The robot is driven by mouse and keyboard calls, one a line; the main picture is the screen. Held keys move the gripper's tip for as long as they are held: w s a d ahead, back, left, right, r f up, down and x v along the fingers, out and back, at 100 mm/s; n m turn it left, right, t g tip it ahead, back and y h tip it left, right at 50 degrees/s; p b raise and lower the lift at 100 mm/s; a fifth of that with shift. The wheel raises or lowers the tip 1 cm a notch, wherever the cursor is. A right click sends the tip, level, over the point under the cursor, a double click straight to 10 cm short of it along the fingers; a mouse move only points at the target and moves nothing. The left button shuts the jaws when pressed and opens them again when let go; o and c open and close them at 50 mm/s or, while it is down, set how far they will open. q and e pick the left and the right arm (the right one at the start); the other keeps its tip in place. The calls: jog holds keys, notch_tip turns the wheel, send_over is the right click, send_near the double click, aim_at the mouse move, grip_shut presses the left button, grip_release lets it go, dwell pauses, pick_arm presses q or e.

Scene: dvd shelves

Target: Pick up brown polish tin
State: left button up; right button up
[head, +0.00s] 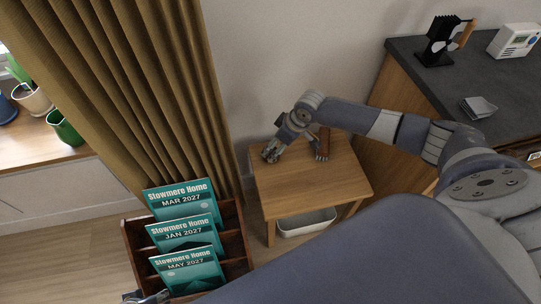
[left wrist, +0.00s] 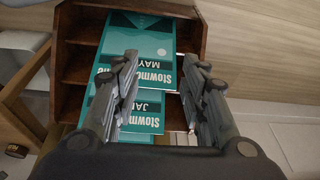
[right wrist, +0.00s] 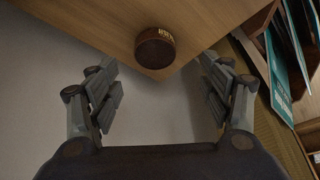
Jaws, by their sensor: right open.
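The brown polish tin (right wrist: 155,48) is a small round dark brown tin with pale lettering on its side. It sits near a corner of the wooden side table (head: 310,185) in the right wrist view. My right gripper (right wrist: 160,85) is open, its fingers apart on either side below the tin, not touching it. In the head view my right gripper (head: 270,153) is over the table's left back corner, and I cannot make out the tin there. My left gripper (left wrist: 160,75) is open and empty above the magazine rack (left wrist: 75,52).
Teal magazines (head: 188,270) stand in the rack left of the table. A brown-handled object (head: 323,140) is at the table's back edge. A white bin (head: 305,222) sits underneath. A dark counter (head: 425,80) is at right, a curtain (head: 130,90) at left. The table's front is clear.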

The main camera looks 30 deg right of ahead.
aim_at(271, 153)
jog(key=shift+x, duration=1)
jog(key=shift+w+d+f+b, duration=0.1)
jog(key=shift+w+f+b, duration=0.15)
jog(key=shift+f+b, duration=0.25)
jog(key=shift+w+f+b, duration=0.25)
jog(key=shift+f+b, duration=0.05)
jog(key=shift+f, duration=0.3)
jog(key=shift+b+x, duration=0.4)
jog(key=shift+x, duration=0.55)
jog(key=shift+f, duration=0.25)
pick_arm(q)
jog(key=v, duration=0.6)
jog(key=shift+r, duration=0.35)
jog(key=shift+a, duration=0.15)
pick_arm(e)
jog(key=shift+c, duration=0.4)
jog(key=c, duration=1.1)
